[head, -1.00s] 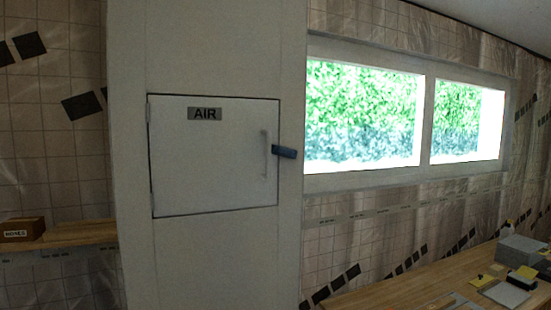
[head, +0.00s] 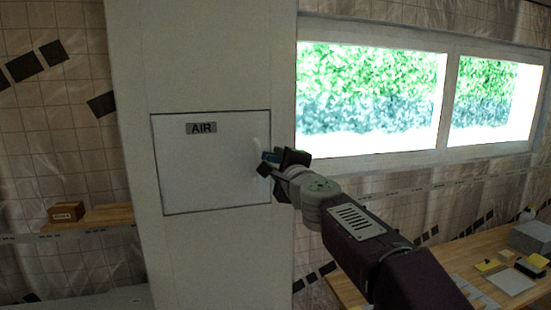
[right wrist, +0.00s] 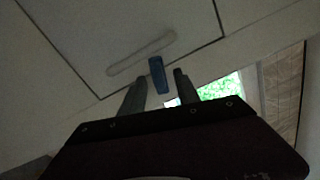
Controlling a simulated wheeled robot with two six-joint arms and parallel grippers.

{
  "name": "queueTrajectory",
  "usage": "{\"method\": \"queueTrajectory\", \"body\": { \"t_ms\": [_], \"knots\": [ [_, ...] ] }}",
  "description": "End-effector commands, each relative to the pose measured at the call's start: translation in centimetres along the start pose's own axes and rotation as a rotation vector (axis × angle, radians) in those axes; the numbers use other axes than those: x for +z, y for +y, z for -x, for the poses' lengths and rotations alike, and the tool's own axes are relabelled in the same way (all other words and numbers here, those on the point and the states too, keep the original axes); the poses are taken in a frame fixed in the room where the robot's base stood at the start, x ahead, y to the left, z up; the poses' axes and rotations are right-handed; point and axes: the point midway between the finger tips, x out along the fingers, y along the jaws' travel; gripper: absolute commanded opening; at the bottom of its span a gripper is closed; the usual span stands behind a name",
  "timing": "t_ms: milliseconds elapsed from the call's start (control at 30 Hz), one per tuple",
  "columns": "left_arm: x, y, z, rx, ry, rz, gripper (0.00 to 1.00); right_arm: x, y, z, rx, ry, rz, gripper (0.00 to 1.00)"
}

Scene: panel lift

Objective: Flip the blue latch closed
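The blue latch (head: 270,156) sits at the right edge of the white door marked AIR (head: 205,180), beside the door's pale handle (head: 256,148). In the right wrist view the blue latch (right wrist: 158,76) lies across the door's edge line, near the handle (right wrist: 142,54). My right gripper (head: 268,163) is at the latch and partly hides it in the head view. In the right wrist view its two fingers are apart, with the latch between them in the picture. Contact cannot be told. The door looks flush with its panel. My left gripper is not in view.
A window (head: 450,95) lies right of the panel. A wooden bench (head: 455,262) at lower right holds boxes and small items. A shelf (head: 105,216) at left carries a small brown box (head: 66,212). The space before the door's left part is clear.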

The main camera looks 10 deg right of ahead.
Motion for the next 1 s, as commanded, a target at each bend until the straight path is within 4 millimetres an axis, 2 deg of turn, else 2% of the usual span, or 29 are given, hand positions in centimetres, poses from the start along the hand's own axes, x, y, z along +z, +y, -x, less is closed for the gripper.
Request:
{"method": "queueTrajectory", "body": {
  "t_ms": [100,200,467,600,767,1000],
  "knots": [
    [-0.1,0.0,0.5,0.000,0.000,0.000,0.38,0.0,-0.1,-1.8,0.002,0.000,0.001,0.38],
    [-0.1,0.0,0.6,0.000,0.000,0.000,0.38,0.0,0.0,-2.5,0.001,0.000,0.001,0.38],
    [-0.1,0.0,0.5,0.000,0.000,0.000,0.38,0.0,0.0,-2.7,0.001,0.000,0.001,0.38],
    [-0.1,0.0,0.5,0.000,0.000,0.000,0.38,0.0,0.0,-2.7,0.001,0.000,0.001,0.00],
    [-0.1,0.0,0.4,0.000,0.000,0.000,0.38,0.0,0.1,-2.6,0.000,0.000,0.019,0.00],
    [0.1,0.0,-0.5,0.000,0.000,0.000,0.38,-0.1,1.1,-2.6,-0.001,0.000,0.250,0.00]
  ]
}}
